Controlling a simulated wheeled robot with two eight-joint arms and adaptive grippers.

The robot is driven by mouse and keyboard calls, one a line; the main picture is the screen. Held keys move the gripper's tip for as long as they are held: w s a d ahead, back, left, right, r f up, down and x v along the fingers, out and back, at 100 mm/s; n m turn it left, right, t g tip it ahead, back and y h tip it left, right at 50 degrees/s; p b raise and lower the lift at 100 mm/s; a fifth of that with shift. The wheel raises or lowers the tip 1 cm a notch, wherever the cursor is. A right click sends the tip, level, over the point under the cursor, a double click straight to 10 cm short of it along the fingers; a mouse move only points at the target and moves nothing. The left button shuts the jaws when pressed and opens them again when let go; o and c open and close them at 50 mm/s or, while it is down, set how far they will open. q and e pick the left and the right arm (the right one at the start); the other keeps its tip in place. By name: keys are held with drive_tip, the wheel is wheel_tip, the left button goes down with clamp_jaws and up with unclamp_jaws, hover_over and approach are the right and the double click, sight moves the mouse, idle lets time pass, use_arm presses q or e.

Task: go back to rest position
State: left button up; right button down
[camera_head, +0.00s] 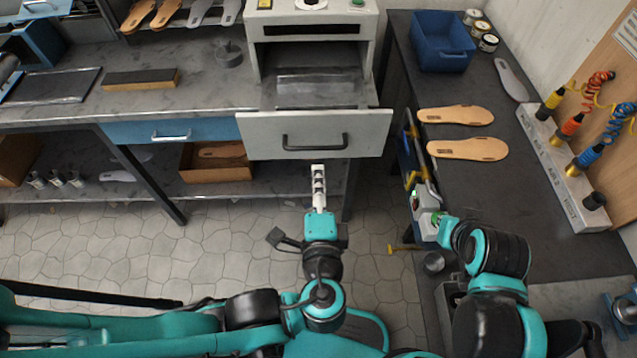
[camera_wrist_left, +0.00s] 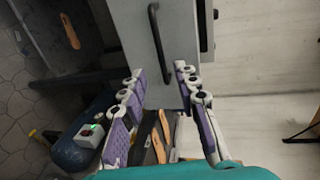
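My left gripper (camera_head: 318,172) is in the head view, in front of the pulled-out grey drawer (camera_head: 250,133) and just below its dark bar handle (camera_head: 314,142). In the left wrist view its two fingers are spread with nothing between them, so the gripper (camera_wrist_left: 158,70) is open. The drawer handle (camera_wrist_left: 157,40) lies beyond the fingertips there, and I see no finger around it. My right arm (camera_head: 497,255) is bent over the right bench in the head view.
The drawer belongs to a white machine (camera_head: 312,20). The right bench (camera_head: 460,195) holds two tan insoles (camera_head: 468,149), a blue bin (camera_head: 441,42) and a tool rail (camera_head: 560,170). A box (camera_head: 215,163) stands on the lower left shelf. Tiled floor (camera_head: 130,240) lies open left of the gripper.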

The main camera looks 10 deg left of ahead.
use_arm(q)
drive_tip(key=shift+s, duration=0.2)
idle(0.5)
drive_tip(key=w+a+f+n+g+h, duration=0.1)
drive_tip(key=a+f+n+g+h, duration=0.3)
drive_tip(key=n, duration=1)
drive_tip(key=shift+a+f+n+g, duration=0.4)
drive_tip(key=shift+a+f+g, duration=0.2)
drive_tip(key=shift+a+g, duration=1.45)
drive_tip(key=shift+a, duration=0.2)
